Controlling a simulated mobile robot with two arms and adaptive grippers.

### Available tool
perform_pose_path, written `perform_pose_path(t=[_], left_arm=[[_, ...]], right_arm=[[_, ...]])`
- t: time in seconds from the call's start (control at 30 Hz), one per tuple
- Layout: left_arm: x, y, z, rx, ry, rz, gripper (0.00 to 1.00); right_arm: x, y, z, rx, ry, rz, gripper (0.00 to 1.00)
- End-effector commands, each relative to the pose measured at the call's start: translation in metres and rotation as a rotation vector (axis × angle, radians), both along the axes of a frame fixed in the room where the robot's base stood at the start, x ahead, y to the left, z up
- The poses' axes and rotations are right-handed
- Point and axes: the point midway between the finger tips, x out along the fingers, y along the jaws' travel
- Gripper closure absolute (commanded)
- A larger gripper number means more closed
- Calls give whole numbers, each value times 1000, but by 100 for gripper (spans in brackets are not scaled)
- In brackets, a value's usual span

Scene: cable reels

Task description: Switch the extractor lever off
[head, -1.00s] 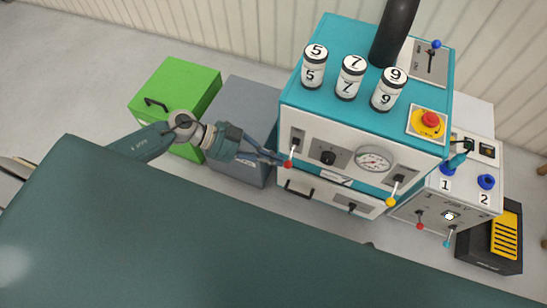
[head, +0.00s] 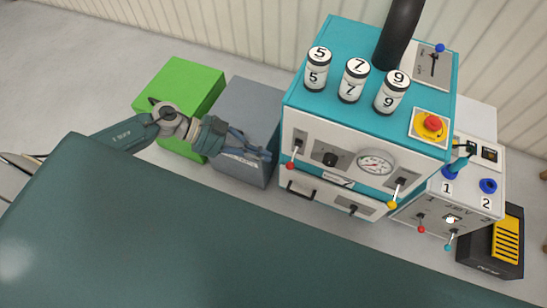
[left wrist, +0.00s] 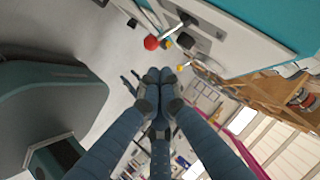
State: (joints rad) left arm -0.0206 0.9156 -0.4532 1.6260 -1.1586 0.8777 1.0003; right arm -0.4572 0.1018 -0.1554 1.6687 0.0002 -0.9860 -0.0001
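The teal and white machine (head: 295,118) stands at the centre right of the head view. A lever with a red ball (head: 291,166) hangs downward on its front left; the red ball also shows in the left wrist view (left wrist: 151,43). A lever with a yellow ball (head: 392,205) points down at front right. A lever with a blue ball (head: 440,48) is on a top plate beside the black pipe; its ball is at the far end. I cannot read which lever is the extractor's. My left gripper (head: 266,154) is left of the red lever, apart from it, fingertips together and empty (left wrist: 158,75).
A grey box (head: 240,100) and a green box (head: 185,85) stand left of the machine. Canisters (head: 355,80) and a red emergency button (head: 432,123) are on top. A smaller white unit (head: 470,207) with levers stands at right.

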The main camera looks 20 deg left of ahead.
Motion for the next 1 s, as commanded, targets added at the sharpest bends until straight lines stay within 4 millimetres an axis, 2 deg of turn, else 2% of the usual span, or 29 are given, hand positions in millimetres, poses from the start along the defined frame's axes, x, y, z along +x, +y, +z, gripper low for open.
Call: perform_pose_path(t=[0.03, 0.2, 0.4, 1.0], left_arm=[[-4, 11, 5, 5, 2, 0, 100], [-12, 39, 23, 3, 2, -2, 100], [-18, 57, 35, 1, 2, -2, 100], [-18, 61, 39, -1, 1, -2, 100]], right_arm=[[0, 0, 0, 0, 1, 0, 60], [-1, -1, 0, -1, 1, 0, 60], [-1, -1, 0, -1, 2, 0, 60], [-1, -1, 0, -1, 2, 0, 60]])
